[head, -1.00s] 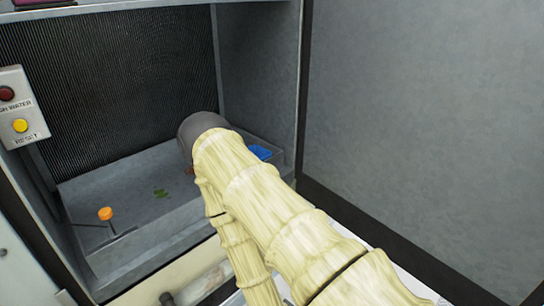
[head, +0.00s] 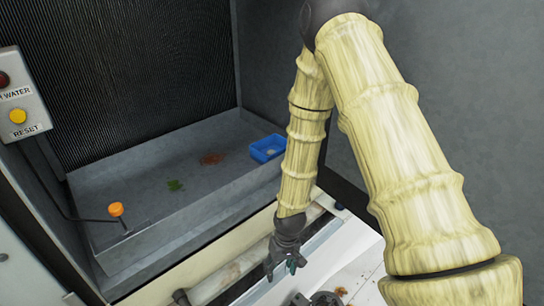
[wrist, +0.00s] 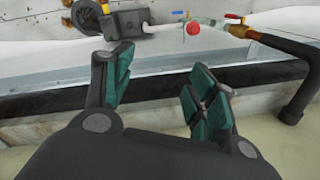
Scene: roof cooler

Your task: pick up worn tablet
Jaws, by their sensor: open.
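My gripper (head: 284,266) hangs at the end of my bent arm, in front of the grey basin's front edge in the head view. In the wrist view its two teal-padded fingers (wrist: 160,85) are spread, with nothing between them. A small blue tray (head: 267,147) sits at the right back of the basin, with a small pale thing (head: 270,153) in it. I cannot tell whether this pale thing is the worn tablet. The tray is apart from my gripper, up and to the left of it. It does not show in the wrist view.
The grey basin (head: 150,217) holds an orange-knobbed rod (head: 116,209), a green patch (head: 175,185) and a brown patch (head: 211,159). A button box (head: 17,95) is at left. The wrist view shows a red ball (wrist: 193,28), small valves and a dark bent pipe (wrist: 298,88).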

